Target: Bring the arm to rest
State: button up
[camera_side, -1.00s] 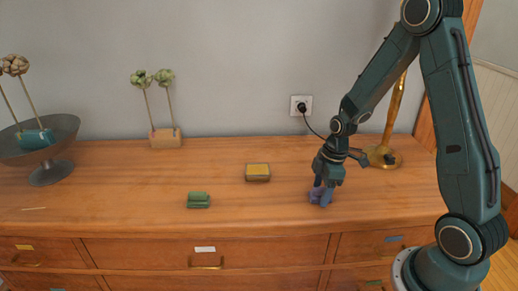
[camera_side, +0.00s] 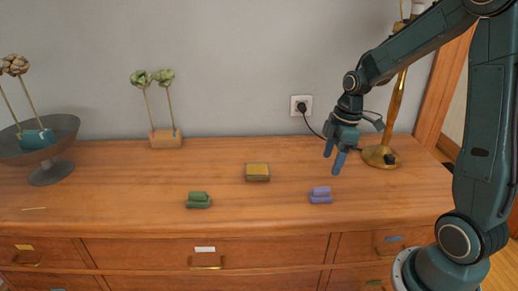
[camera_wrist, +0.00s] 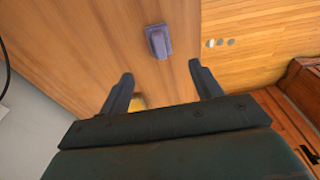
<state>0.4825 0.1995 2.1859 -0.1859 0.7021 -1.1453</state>
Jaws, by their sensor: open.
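My gripper (camera_side: 335,160) is open and empty, held above the wooden dresser top in the side view. Its two fingers also show in the wrist view (camera_wrist: 160,85), spread apart. A small purple mattress-like block (camera_side: 320,195) lies on the dresser below my gripper, apart from it. It also shows in the wrist view (camera_wrist: 159,41), beyond the fingertips. A green block (camera_side: 198,200) of similar shape lies to the left. A yellow-topped block (camera_side: 257,172) lies between them and farther back; a bit of yellow shows between the fingers in the wrist view (camera_wrist: 138,101).
A brass lamp stand (camera_side: 391,115) rises just right of my gripper, near the wall. A socket with a plug (camera_side: 301,106) is on the wall. A tan block with dried stems (camera_side: 166,138) and a dark bowl (camera_side: 62,135) stand at left. The middle of the dresser is mostly clear.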

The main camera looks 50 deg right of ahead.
jog(key=shift+s+d+r, duration=0.15)
jog(key=shift+r, duration=1.2)
jog(key=shift+r, duration=0.1)
jog(key=s+a+r+m+t+h, duration=0.1)
jog(key=s+a+r+m+t, duration=0.3)
jog(key=s+a+r+m, duration=0.5)
jog(key=s+a+r, duration=0.1)
jog(key=s+a, duration=0.2)
jog(key=s, duration=0.2)
jog(key=shift+s+a+r, duration=0.15)
jog(key=shift+a+r, duration=0.15)
jog(key=shift+a, duration=0.1)
